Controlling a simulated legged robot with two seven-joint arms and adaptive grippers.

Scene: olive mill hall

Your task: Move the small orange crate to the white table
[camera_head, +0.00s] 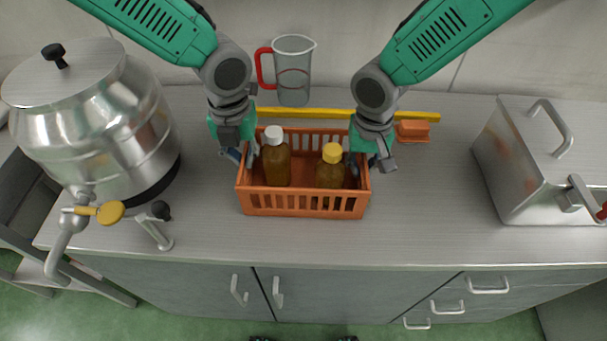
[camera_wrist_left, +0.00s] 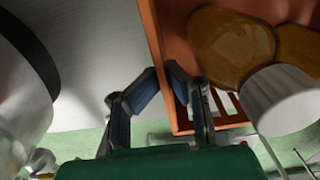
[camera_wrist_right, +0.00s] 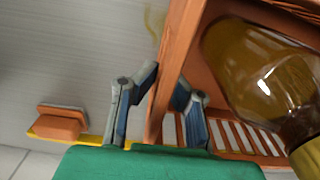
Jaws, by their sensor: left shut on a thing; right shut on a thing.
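The small orange crate (camera_head: 303,204) sits on the grey metal counter with slatted sides. It holds a bottle with a white cap (camera_head: 276,166) and a shorter bottle with a yellow cap (camera_head: 331,170). My left gripper (camera_head: 244,156) is shut on the crate's left wall, one finger inside and one outside; the left wrist view shows this wall (camera_wrist_left: 152,35) between the fingers. My right gripper (camera_head: 364,162) is shut on the right wall, which shows in the right wrist view (camera_wrist_right: 178,60). I see no white table.
A steel drum with a tap (camera_head: 95,125) stands at the left, and a lidded steel box (camera_head: 530,165) at the right. Counter in front is clear.

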